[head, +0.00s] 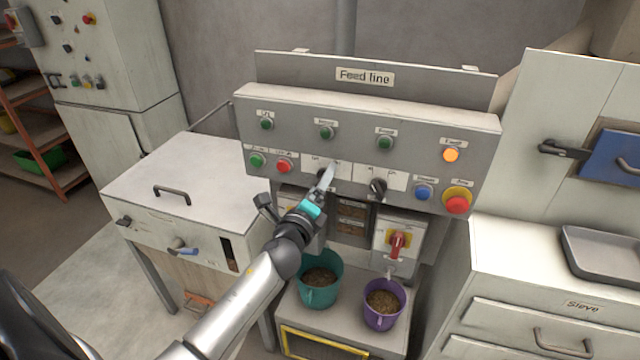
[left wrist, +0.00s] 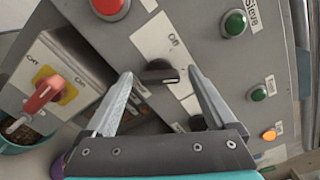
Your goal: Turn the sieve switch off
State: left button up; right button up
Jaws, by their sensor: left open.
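The sieve switch (left wrist: 158,73) is a black rotary knob on the grey control panel (head: 480,135), on a white plate with On and Off labels. It shows clearly in the left wrist view, with a pale mark at its right end. In the head view my gripper largely covers it. My left gripper (head: 326,178) is open, with one finger on each side of the knob; I cannot tell whether they touch it. The green Sieve lamp (left wrist: 235,23) is on the panel beside it. My right gripper is not in view.
A second black knob (head: 378,187) sits close to the right. A red button (head: 284,166) is left of the gripper, with blue (head: 423,192) and red (head: 457,204) buttons farther right. A red isolator handle (head: 397,244), a teal bucket (head: 319,294) and a purple bucket (head: 384,318) are below.

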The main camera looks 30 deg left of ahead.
pick_arm(q)
jog(key=c, duration=1.4)
